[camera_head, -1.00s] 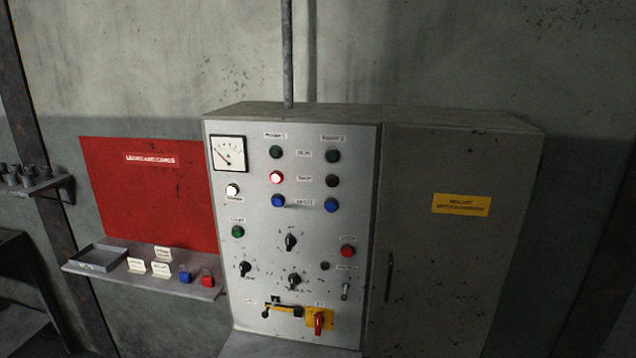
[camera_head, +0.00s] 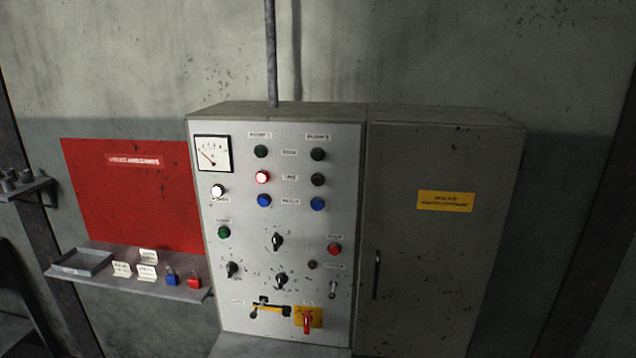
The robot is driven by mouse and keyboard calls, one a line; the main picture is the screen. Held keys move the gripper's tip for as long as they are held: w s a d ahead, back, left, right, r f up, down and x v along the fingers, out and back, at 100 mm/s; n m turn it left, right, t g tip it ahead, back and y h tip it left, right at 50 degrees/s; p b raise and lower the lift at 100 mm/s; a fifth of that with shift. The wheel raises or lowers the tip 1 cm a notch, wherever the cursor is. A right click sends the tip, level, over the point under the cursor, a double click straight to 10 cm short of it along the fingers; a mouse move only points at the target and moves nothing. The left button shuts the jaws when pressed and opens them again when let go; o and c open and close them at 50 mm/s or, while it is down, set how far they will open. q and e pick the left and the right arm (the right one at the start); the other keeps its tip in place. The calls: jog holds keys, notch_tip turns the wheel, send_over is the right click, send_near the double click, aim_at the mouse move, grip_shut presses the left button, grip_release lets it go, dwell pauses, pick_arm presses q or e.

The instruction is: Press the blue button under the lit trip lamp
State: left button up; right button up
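A grey control panel (camera_head: 340,215) stands on the front of a cabinet in the middle of the head view. It has two columns of lamps and buttons. In the left column the red trip lamp (camera_head: 263,177) is lit, with a blue button (camera_head: 264,200) directly below it. In the right column the trip lamp (camera_head: 318,179) is dark, with another blue button (camera_head: 318,204) below it. A dark green lamp tops each column. Neither of my grippers shows in the view.
A white lit lamp (camera_head: 218,191), green button (camera_head: 224,232), red button (camera_head: 334,249), black knobs (camera_head: 278,242) and a red-yellow switch (camera_head: 308,319) share the panel. A shelf (camera_head: 130,278) with padlocks and cards juts out at left. A closed cabinet door (camera_head: 440,250) is at right.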

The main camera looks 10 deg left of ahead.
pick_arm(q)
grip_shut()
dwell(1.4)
